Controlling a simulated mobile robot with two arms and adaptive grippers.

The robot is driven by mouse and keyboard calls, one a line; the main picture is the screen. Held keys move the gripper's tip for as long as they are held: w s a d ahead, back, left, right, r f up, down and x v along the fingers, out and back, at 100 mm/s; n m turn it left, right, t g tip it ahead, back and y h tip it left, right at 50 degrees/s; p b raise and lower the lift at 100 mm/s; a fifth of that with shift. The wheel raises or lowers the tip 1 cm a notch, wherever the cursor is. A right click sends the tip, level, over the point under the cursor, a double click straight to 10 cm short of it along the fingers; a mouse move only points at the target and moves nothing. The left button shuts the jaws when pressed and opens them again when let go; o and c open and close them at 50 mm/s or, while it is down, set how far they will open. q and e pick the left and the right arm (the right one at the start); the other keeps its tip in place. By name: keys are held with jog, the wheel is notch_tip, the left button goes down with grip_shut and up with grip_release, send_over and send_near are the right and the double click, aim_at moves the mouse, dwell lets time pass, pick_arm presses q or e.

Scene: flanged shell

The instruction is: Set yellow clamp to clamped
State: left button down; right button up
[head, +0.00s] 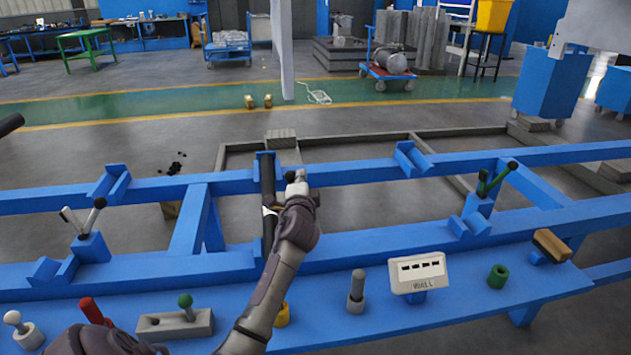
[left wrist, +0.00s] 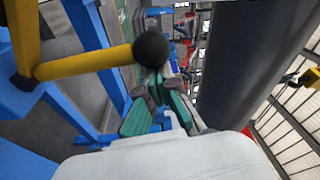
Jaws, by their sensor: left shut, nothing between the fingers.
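The yellow clamp's lever (left wrist: 88,62) shows in the left wrist view as a yellow bar ending in a black ball knob (left wrist: 151,48). Its yellow bracket is at the upper left of that view. In the head view I cannot make out the clamp; my left arm and gripper cover that part of the frame. My left gripper (head: 298,180) is over the blue frame, and its green-padded fingers (left wrist: 155,92) are shut and empty. The knob is just beyond the fingertips; I cannot tell whether they touch. My right gripper is not in view.
A dark bar (head: 267,178) lies across the blue frame (head: 370,175) beside my gripper. A grey-levered clamp (head: 90,240) is at left, a green-levered clamp (head: 484,192) at right. The front shelf carries a WALL box (head: 417,273), a yellow cup (head: 282,316) and a green ring (head: 497,277).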

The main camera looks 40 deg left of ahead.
pick_arm(q)
jog(key=s+a+f+n+y+b, duration=0.1)
jog(key=s+a+f+n+b, duration=0.1)
jog(key=s+a+n, duration=0.3)
jog(key=shift+s+a+n, duration=0.2)
jog(key=shift+s+n, duration=0.45)
jog(key=shift+n, duration=0.75)
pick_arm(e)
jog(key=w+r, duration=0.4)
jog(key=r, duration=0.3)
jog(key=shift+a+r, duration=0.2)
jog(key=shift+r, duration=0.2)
